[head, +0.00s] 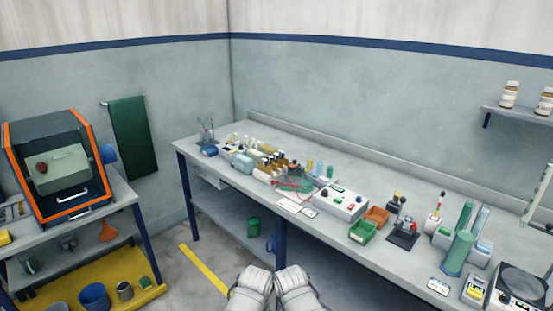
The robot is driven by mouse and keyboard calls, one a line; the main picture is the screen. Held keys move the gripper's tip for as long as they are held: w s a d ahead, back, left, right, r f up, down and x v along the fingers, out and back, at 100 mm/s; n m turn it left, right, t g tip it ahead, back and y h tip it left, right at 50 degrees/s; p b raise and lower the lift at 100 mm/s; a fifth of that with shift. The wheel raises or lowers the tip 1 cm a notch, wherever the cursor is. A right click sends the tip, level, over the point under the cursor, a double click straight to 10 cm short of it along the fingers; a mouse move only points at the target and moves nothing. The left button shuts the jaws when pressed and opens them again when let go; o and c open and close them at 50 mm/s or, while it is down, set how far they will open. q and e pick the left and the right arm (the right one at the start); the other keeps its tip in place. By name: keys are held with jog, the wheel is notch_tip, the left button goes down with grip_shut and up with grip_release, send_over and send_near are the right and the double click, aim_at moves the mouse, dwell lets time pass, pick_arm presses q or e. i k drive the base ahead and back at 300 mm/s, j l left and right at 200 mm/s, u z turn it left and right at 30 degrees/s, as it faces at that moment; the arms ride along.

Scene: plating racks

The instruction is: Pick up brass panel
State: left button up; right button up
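I cannot make out a brass panel in the head view. Small items crowd the far part of the long workbench (335,255), and they are too small to tell apart. Two pale grey parts of my own arms show at the bottom middle, in front of the bench. Neither gripper's fingers can be seen.
A grey control box (340,204), a green bin (362,231) and an orange bin (377,215) stand on the bench. At left, an orange-framed cabinet (62,212) stands on another table above a yellow tray (150,292). Floor between is clear, with a yellow stripe (205,270).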

aim_at(282, 154)
jog(key=i+j+z, duration=0.1)
jog(key=z, duration=0.35)
jog(key=i+j+z, duration=0.15)
jog(key=z, duration=0.35)
jog(key=i+j+z, duration=0.15)
jog(key=j, duration=0.2)
jog(key=i+j+z, duration=0.1)
jog(key=j, duration=0.25)
jog(key=i+j+z, duration=0.15)
jog(key=j, duration=0.2)
jog(key=i+j+z, duration=0.1)
jog(key=j, duration=0.25)
jog(key=i+j+z, duration=0.15)
jog(key=j, duration=0.25)
jog(key=k, duration=0.05)
